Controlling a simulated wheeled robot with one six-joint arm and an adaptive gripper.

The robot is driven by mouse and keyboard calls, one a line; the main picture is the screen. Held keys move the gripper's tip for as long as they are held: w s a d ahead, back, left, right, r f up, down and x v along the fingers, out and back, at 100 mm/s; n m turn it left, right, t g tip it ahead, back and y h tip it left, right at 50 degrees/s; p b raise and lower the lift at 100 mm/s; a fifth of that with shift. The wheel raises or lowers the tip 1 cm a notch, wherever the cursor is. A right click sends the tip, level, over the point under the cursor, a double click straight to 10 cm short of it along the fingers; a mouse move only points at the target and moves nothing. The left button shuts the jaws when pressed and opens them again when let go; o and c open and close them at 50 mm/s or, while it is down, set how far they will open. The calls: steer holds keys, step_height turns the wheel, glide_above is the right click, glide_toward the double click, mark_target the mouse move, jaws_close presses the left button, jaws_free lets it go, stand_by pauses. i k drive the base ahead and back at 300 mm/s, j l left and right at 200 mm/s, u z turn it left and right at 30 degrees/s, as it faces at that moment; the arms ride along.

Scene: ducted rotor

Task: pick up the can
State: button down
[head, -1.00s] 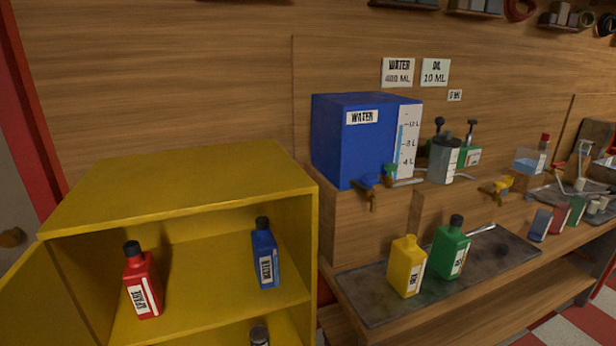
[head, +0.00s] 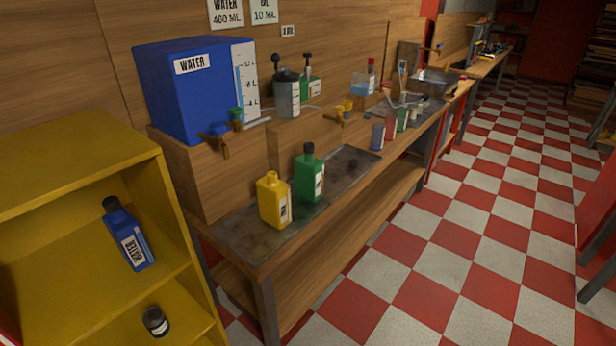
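My gripper is not in view. No object is clearly labelled as the can. Small can-like containers stand in a row on the far part of the bench: a blue-grey one (head: 378,138), a red one (head: 390,126) and a green one (head: 402,119). They are too small to tell exactly what they are. A short dark-topped container (head: 155,321) stands on the lower shelf of the yellow cabinet. A grey cylinder with white markings (head: 286,97) stands by the blue water tank (head: 185,95). Nothing is seen touching any of these.
A yellow bottle (head: 274,201) and a green bottle (head: 309,174) stand on the bench's dark tray (head: 240,243). A blue water bottle (head: 129,237) stands in the yellow cabinet (head: 70,170) at the left. The checkered floor (head: 470,240) to the right of the bench is open.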

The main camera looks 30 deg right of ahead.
mark_target(309, 171)
steer(key=i+l+z, duration=0.5)
steer(key=i+l, duration=0.15)
steer(key=i+l+z, duration=0.5)
steer(key=i, duration=0.25)
